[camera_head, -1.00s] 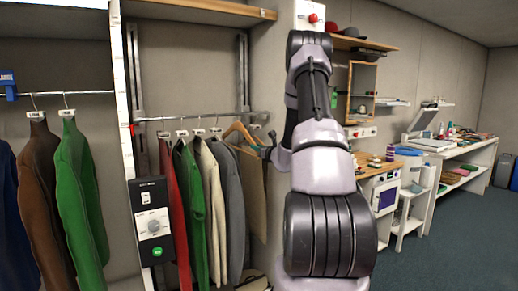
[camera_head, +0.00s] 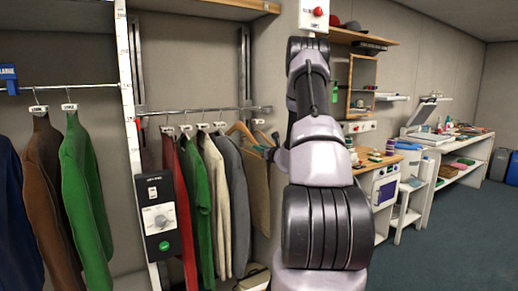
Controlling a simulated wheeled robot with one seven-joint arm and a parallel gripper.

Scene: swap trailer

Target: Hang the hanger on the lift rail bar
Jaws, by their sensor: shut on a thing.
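The lift rail bar (camera_head: 205,110) is a grey metal bar running level across the right closet bay. Several garments hang from it on labelled hangers. A wooden hanger (camera_head: 239,128) shows at the right end of this row, just below the bar, with a tan garment (camera_head: 257,190) beneath it. My gripper (camera_head: 269,150) is small and dark, at the right side of the wooden hanger, and is shut on it. The fingers are partly hidden by my arm. Whether the hanger's hook touches the bar is too small to tell.
A dark control panel (camera_head: 159,217) with a dial and green button stands in front of the garments' left side. A white post (camera_head: 130,120) divides the bays. Another rail (camera_head: 85,87) with coats is at left. A workbench (camera_head: 380,170) stands right of my arm.

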